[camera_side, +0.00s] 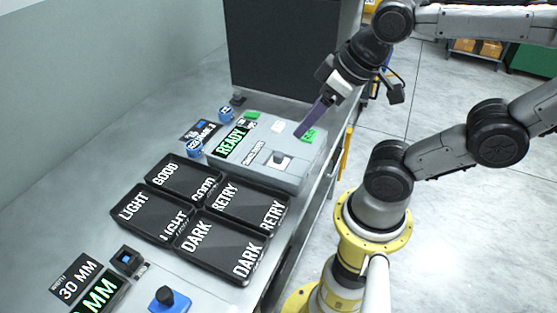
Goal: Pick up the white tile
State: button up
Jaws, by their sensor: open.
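A small white tile (278,126) appears to lie on top of the grey machine with the READY display, near its back edge. My gripper (301,131) points down from the upper right, with its long purple fingers over the back right part of that machine. Its tips are just right of the white tile and show apart from it. The fingers overlap in this view, so the gap between them is hidden. The gripper is open and I see nothing held in it.
The grey machine (246,163) also carries green pieces (308,136) and a dark knob. In front are black trays marked GOOD, LIGHT, RETRY (245,203) and DARK. Small blue items (226,114) stand left of the machine. A dark cabinet (290,50) stands behind.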

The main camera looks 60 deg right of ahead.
jog(key=n+g, duration=0.6)
jog(key=n, duration=1.2)
send_over(278, 154)
jog(key=f, duration=0.1)
notch_tip(278, 154, down, 14)
jog(key=shift+d+f, duration=0.1)
grip_shut()
